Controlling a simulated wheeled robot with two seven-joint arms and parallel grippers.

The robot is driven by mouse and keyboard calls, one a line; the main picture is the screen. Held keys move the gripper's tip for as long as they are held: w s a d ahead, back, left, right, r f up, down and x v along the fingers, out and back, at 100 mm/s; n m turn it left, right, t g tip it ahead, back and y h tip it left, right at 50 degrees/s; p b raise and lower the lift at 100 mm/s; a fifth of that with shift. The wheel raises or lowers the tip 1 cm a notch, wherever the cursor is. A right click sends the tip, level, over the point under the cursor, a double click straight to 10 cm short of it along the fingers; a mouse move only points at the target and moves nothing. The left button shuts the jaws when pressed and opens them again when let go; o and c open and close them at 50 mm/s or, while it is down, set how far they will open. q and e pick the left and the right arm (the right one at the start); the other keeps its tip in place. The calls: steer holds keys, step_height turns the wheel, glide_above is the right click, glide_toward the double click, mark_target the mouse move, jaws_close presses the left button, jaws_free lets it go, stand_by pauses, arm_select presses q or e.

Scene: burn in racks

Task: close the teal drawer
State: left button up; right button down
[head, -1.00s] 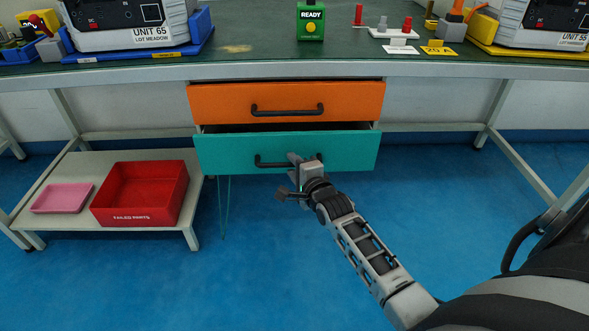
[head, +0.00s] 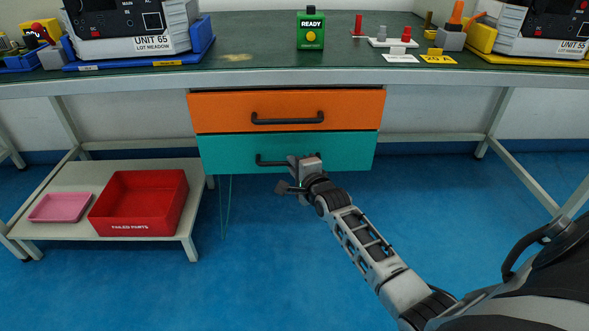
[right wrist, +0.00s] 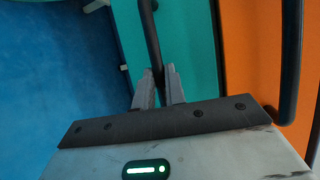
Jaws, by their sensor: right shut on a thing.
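The teal drawer (head: 230,153) sits under the workbench, just below the orange drawer (head: 220,112). Its front is nearly level with the orange one, with no open gap visible above it. My right gripper (head: 296,163) is at the right part of the teal drawer's black handle (head: 270,161). In the right wrist view my two fingers (right wrist: 159,82) are shut on that handle (right wrist: 152,40), one on each side of the bar. The teal front (right wrist: 190,45) fills the area behind them. My left gripper is not in view.
The orange drawer's handle (head: 287,118) is just above my gripper. A low shelf (head: 190,225) at the left holds a red bin (head: 125,228) and a pink tray (head: 60,208). The blue floor right of the drawers is clear.

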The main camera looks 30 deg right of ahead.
steer(key=c, duration=1.7)
jaws_free()
steer(key=shift+w+d+r, duration=0.15)
steer(key=shift+d, duration=0.05)
steer(key=shift+o, duration=1.2)
steer(key=shift+w, duration=0.1)
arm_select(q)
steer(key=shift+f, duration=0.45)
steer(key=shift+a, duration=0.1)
arm_select(e)
steer(key=shift+a, duration=0.1)
